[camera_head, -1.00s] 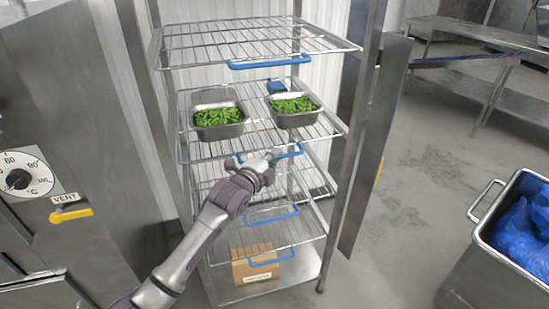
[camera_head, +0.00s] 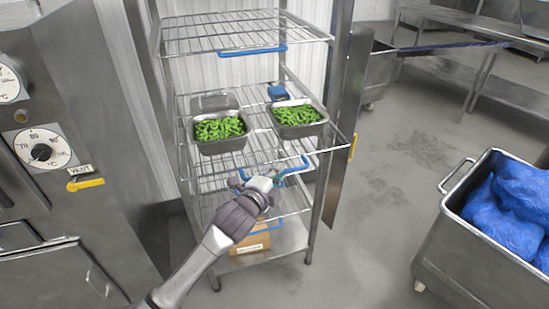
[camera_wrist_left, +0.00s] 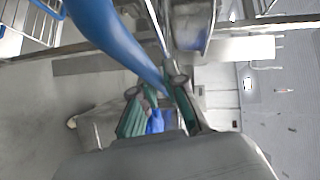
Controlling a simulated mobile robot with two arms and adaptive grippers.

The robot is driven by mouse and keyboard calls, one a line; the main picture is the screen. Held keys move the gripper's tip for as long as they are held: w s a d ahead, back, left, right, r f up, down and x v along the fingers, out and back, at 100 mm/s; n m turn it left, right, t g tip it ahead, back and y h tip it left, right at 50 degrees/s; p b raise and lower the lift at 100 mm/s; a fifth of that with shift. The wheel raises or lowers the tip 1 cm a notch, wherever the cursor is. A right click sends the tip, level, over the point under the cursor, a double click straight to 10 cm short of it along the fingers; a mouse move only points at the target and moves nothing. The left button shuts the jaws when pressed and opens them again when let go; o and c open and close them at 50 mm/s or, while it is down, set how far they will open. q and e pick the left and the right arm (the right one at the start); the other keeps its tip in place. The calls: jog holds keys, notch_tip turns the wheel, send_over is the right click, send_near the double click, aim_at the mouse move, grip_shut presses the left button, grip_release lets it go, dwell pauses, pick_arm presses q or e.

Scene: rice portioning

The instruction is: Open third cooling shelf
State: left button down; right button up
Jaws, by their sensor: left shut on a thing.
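The wire rack holds several shelves with blue handles. The top shelf (camera_head: 215,40) has its own handle (camera_head: 252,51). The shelf below it (camera_head: 262,150) carries two metal pans of green vegetables, the left pan (camera_head: 212,149) and the right pan (camera_head: 318,128), and sticks out at the front. My left gripper (camera_head: 277,179) is shut on that shelf's blue handle (camera_head: 296,167). In the left wrist view, the blue handle (camera_wrist_left: 115,38) runs to the green-padded fingers (camera_wrist_left: 160,108). The gripper partly hides the lower shelves. My right gripper is not in view.
A lower blue handle (camera_head: 268,228) and a cardboard box (camera_head: 250,243) show beneath. An oven front with a dial (camera_head: 42,150) stands at left. A metal bin (camera_head: 465,255) with blue bags stands at right. Floor between rack and bin is clear.

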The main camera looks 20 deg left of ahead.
pick_arm(q)
jog(key=s+d+p, duration=0.2)
jog(key=s+d, duration=0.4)
jog(key=s, duration=0.3)
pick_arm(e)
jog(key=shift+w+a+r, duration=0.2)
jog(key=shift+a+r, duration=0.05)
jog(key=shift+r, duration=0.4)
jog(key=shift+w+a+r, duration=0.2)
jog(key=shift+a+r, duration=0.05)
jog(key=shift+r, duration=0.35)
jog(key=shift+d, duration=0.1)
pick_arm(q)
jog(key=c, duration=1.2)
grip_release()
jog(key=shift+s, duration=0.1)
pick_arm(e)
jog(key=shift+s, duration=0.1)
pick_arm(q)
jog(key=v, duration=1.1)
jog(key=shift+s, duration=0.4)
jog(key=shift+a, duration=0.1)
